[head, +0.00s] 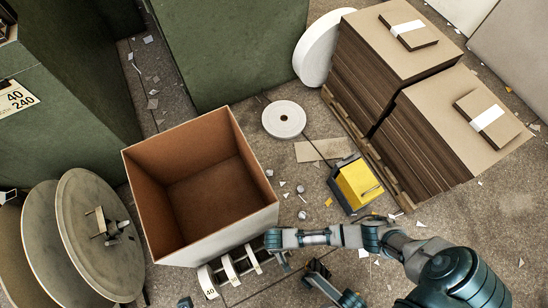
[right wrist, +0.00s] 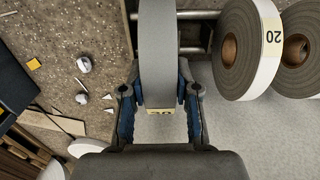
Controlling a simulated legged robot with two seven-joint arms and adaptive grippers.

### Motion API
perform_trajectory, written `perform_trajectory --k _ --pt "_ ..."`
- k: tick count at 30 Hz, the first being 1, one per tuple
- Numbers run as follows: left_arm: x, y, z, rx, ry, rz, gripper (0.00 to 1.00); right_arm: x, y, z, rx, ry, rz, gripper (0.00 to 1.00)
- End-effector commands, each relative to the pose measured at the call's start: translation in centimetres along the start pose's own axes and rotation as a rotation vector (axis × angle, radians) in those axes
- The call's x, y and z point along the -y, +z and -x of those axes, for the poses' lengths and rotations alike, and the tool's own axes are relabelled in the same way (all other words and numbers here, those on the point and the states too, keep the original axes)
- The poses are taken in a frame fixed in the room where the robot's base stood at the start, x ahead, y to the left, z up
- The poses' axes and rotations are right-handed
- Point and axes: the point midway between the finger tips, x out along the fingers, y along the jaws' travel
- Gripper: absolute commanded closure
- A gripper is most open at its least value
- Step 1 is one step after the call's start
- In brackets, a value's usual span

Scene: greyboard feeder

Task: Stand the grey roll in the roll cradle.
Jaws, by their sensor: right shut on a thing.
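In the right wrist view my right gripper (right wrist: 160,112) is shut on a grey roll (right wrist: 157,50), with a blue-padded finger on each side of it. A pale label with a partly hidden number shows at the roll's lower edge. The metal rails of the roll cradle (right wrist: 193,15) pass behind or under the roll; I cannot tell whether it touches them. In the head view my right gripper (head: 281,259) is beside the cradle (head: 243,272), at the right of the rolls there, and the held roll is hard to make out. My left gripper is not in view.
A grey roll (right wrist: 233,50) labelled 20 and another roll (right wrist: 300,48) stand right of the held one. An open cardboard box (head: 255,222) stands close behind the cradle. A yellow-topped bin (head: 357,184), a flat white roll (head: 284,119) and board stacks (head: 440,125) are farther off.

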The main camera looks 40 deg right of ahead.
Motion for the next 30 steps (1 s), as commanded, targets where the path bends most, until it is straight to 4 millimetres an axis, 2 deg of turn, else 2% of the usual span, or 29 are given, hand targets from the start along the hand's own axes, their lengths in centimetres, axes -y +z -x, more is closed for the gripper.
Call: perform_trajectory --k 10,11,13,14,24,26,30 --pt "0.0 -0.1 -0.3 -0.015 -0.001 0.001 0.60 0.1 0.0 -0.2 -0.001 -0.001 0.000 1.00" --pt "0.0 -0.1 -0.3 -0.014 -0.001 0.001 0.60 0.1 0.0 -0.2 -0.001 -0.001 0.000 0.62" --pt "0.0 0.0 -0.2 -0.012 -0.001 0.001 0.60 0.1 0.0 -0.2 -0.001 -0.001 0.000 0.45" --pt "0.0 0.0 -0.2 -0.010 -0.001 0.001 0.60 0.1 0.0 -0.2 -0.001 -0.001 0.000 0.40" --pt "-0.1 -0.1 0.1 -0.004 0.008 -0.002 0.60 0.0 0.0 0.1 0.000 0.000 0.000 0.40" --pt "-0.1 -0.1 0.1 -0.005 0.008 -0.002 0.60 0.1 0.0 0.6 0.000 -0.001 0.001 0.40" --pt "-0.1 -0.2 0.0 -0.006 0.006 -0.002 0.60 0.1 -0.1 3.2 -0.003 -0.003 0.001 0.40"
